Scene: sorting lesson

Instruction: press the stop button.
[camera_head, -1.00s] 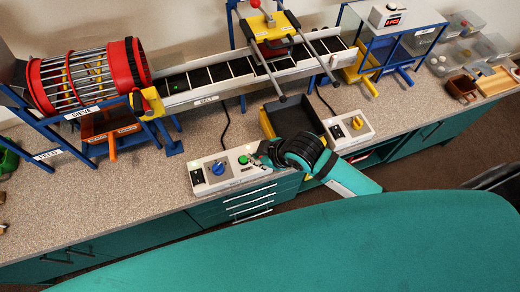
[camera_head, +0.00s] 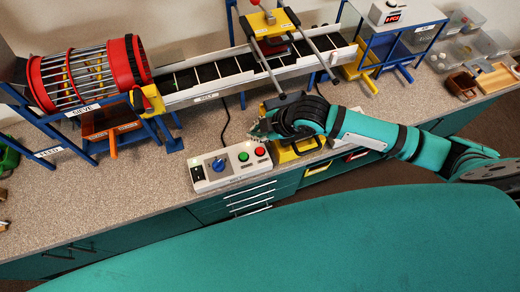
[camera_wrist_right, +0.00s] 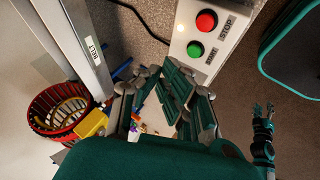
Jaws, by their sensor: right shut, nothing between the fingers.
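The red stop button (camera_head: 260,152) sits at the right end of a white control box (camera_head: 222,181). In the right wrist view the red button (camera_wrist_right: 206,21) is beside a STOP label, with the green START button (camera_wrist_right: 195,48) next to it. In the head view the green button (camera_head: 243,157) is left of the red one. My right gripper (camera_head: 258,130) is shut and empty, just behind the red button and apart from it. In the right wrist view its fingertips (camera_wrist_right: 160,70) are below and left of the buttons. My left gripper (camera_wrist_right: 263,108) shows small there, its jaws unclear.
The box also carries a blue knob (camera_head: 218,164) and a black switch (camera_head: 197,173). Behind stand the belt (camera_head: 215,73) and the red sieve drum (camera_head: 134,62). My right arm covers the second control box and most of the dark bin. Countertop left of the box is clear.

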